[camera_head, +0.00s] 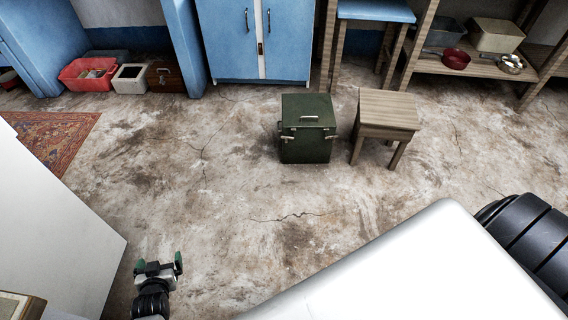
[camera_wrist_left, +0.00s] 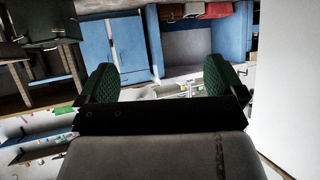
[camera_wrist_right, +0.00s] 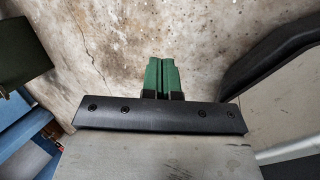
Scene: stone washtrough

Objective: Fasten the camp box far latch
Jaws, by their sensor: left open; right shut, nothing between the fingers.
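The camp box (camera_head: 306,148) is a dark green box standing on the floor in the middle of the head view, with a pale handle (camera_head: 309,118) on its lid. Small pale latches show near its upper edge at left (camera_head: 287,138) and right (camera_head: 331,136); whether they are fastened is too small to tell. A dark green box, likely the same one, is at the upper left of the right wrist view (camera_wrist_right: 22,45). My left gripper (camera_head: 158,262) is open and empty, low at the left, well apart from the box. My right gripper (camera_wrist_right: 161,78) is shut and empty; the head view does not show it.
A wooden stool (camera_head: 388,108) stands close to the right of the box. A blue cabinet (camera_head: 255,40) and wooden shelves (camera_head: 470,67) line the back. A red bin (camera_head: 88,74) is at the back left, a rug (camera_head: 50,135) at the left. The floor before the box is clear.

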